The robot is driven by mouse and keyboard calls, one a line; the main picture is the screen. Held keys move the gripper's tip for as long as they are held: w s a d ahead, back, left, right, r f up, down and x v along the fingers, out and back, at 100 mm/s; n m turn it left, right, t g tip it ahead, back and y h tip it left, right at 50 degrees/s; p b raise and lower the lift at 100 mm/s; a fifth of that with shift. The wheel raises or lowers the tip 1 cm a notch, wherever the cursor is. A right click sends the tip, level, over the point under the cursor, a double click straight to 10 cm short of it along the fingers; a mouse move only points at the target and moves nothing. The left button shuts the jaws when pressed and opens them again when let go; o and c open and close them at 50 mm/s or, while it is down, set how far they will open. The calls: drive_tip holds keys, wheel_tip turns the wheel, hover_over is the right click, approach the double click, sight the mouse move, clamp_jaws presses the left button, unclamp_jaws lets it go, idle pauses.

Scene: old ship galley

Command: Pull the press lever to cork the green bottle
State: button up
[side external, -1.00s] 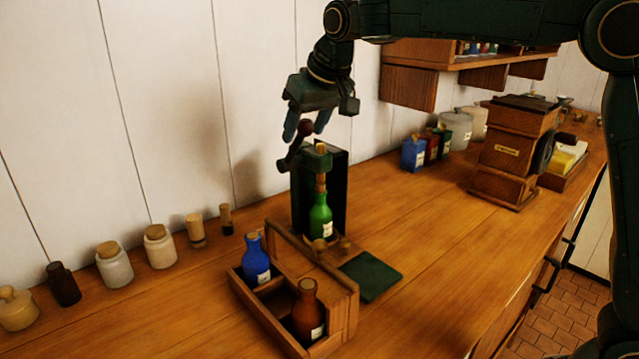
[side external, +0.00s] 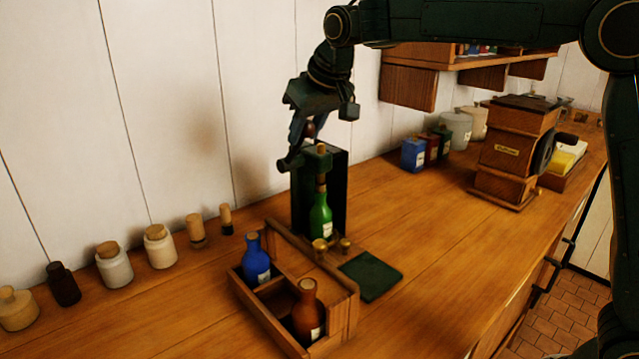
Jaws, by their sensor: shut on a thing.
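The green bottle (side external: 320,217) stands upright in the dark green press (side external: 334,187), under the press head. A cork shows at the bottle's mouth (side external: 321,184), below the head; how deep it sits I cannot tell.
A wooden carrier (side external: 345,312) with a blue bottle (side external: 256,259) and a brown bottle (side external: 308,312) stands in front of the press. A dark green pad (side external: 371,275) lies to its right. Several jars line the wall at left. A wooden grinder (side external: 512,155) stands at right.

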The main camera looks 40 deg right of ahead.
drive_tip(key=shift+s+f, duration=0.85)
drive_tip(key=shift+s, duration=0.1)
